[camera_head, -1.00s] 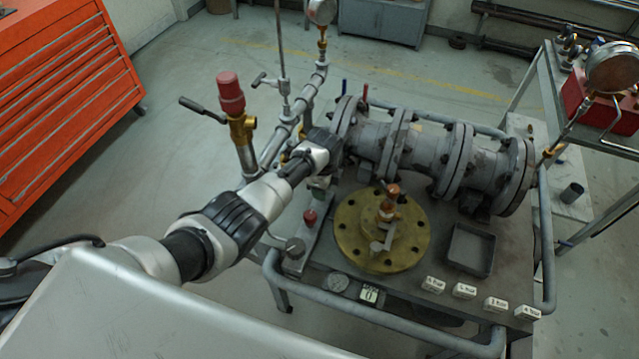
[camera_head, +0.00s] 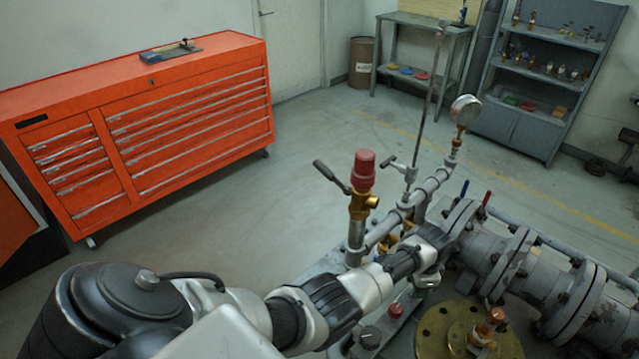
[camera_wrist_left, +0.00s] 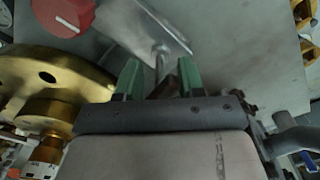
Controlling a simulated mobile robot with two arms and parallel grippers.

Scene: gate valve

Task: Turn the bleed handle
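My left arm reaches from the lower left in the head view to the pipework, and its gripper (camera_head: 428,262) is by the grey flanged valve body (camera_head: 485,248); its fingertips are hidden there. In the left wrist view the two green fingers (camera_wrist_left: 159,78) stand apart. A thin grey metal rod or lever (camera_wrist_left: 161,60) shows between or just beyond them, with clear space beside it; contact cannot be told. I cannot tell for sure which part is the bleed handle. A black-gripped lever (camera_head: 332,177) sits beside the red-capped brass valve (camera_head: 362,190). My right gripper is not in view.
A brass flange disc (camera_head: 433,335) lies on the bench; it also shows in the left wrist view (camera_wrist_left: 70,72), below a red knob (camera_wrist_left: 64,10). A pressure gauge (camera_head: 464,110) stands on the pipe. An orange tool cabinet (camera_head: 190,125) is at left, with open floor between.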

